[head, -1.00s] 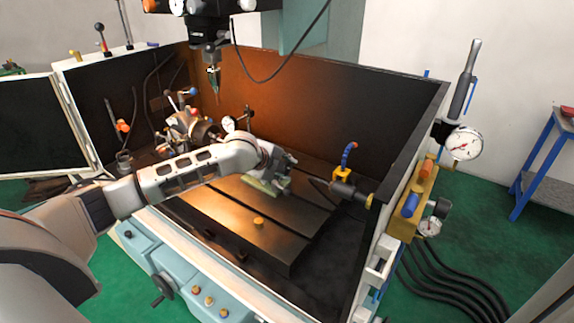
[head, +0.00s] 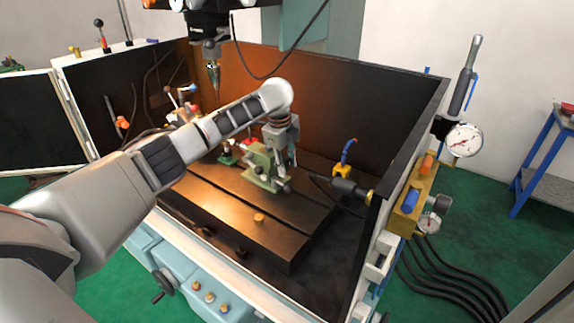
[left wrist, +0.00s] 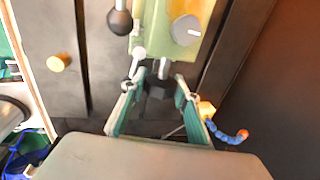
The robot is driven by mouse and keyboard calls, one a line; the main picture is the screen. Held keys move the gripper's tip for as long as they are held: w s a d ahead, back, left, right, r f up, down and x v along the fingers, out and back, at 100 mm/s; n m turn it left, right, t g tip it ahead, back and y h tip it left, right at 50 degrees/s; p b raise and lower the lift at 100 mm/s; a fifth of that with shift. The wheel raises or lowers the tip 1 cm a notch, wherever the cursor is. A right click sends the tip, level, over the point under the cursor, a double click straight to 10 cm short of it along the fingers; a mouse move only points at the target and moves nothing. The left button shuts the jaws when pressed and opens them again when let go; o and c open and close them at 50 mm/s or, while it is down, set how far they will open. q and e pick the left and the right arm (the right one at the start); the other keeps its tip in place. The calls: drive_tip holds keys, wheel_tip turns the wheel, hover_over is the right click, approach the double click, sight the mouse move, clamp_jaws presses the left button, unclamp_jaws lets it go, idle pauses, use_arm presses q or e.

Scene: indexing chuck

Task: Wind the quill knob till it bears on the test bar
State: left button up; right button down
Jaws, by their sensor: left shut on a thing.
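The green tailstock (head: 257,163) stands on the dark slotted table (head: 225,205); its green body also shows at the top of the left wrist view (left wrist: 168,30). My left gripper (head: 291,162) points down at the tailstock's right end. In the left wrist view its two fingers (left wrist: 157,92) close around a dark knob (left wrist: 158,86), which looks like the quill knob; it is partly hidden. I cannot make out the test bar or whether the quill touches it; my arm covers much of the space left of the tailstock. My right gripper is not in view.
High dark walls surround the table. A blue coolant hose (head: 348,150) on a yellow base stands close to the right of the gripper. A tool spindle (head: 213,75) hangs above at the back. A brass plug (head: 258,218) sits on the otherwise clear front table.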

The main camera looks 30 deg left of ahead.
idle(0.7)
use_arm(q)
drive_tip(key=o, duration=0.8)
drive_tip(key=shift+f, duration=0.1)
drive_tip(key=shift+o, duration=0.2)
wheel_tip(320, 180, up, 12)
drive_tip(key=s, duration=0.2)
drive_tip(key=shift+a, duration=0.15)
